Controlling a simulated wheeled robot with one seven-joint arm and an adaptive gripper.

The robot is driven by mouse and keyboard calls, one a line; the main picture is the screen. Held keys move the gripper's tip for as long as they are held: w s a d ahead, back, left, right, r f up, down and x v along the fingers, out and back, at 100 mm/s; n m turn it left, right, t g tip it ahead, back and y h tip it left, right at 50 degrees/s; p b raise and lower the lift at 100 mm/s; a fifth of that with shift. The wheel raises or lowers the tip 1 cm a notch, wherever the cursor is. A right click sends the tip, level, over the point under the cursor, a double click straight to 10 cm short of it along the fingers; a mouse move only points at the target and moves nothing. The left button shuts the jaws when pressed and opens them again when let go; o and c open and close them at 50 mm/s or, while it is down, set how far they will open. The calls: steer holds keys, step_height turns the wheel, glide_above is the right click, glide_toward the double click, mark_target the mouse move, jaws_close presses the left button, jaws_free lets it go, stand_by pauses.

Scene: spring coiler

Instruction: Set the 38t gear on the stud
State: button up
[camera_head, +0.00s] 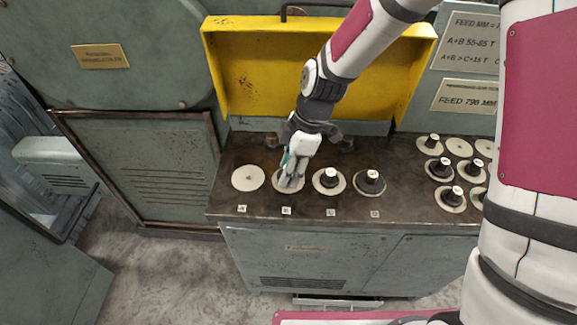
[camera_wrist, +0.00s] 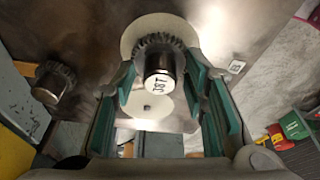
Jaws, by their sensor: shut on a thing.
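The 38t gear (camera_wrist: 158,86), a dark toothed gear with a pale end marked 38T, sits between the teal pads of my gripper (camera_wrist: 165,95) in the wrist view. My gripper (camera_head: 291,182) is shut on it over the second pale disc from the left (camera_wrist: 133,30). Whether the gear touches this disc or hangs just above it I cannot tell. My fingers hide the gear in the head view. Dark posts stand at the back of the bench, one at the left (camera_head: 271,141) and one at the right (camera_head: 347,143); which one is the stud I cannot tell.
An empty pale disc (camera_head: 248,178) lies to the left. Two more discs hold dark gears, one nearer (camera_head: 331,178) and one further right (camera_head: 370,179). Several geared discs (camera_head: 452,196) crowd the bench's right end. An open yellow cover (camera_head: 250,80) rises behind the bench.

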steer(key=shift+f, duration=0.35)
stand_by(0.3)
steer(key=o, duration=1.4)
steer(key=shift+o, duration=0.2)
steer(key=a+p+v, duration=0.1)
steer(key=p+v, duration=0.3)
steer(key=v, duration=0.8)
steer(key=s+a+r+p+v, duration=0.1)
steer(key=p+v, duration=0.3)
steer(key=v, duration=0.8)
steer(key=shift+a+r, duration=0.25)
steer(key=shift+a, duration=0.45)
steer(key=shift+w, duration=0.15)
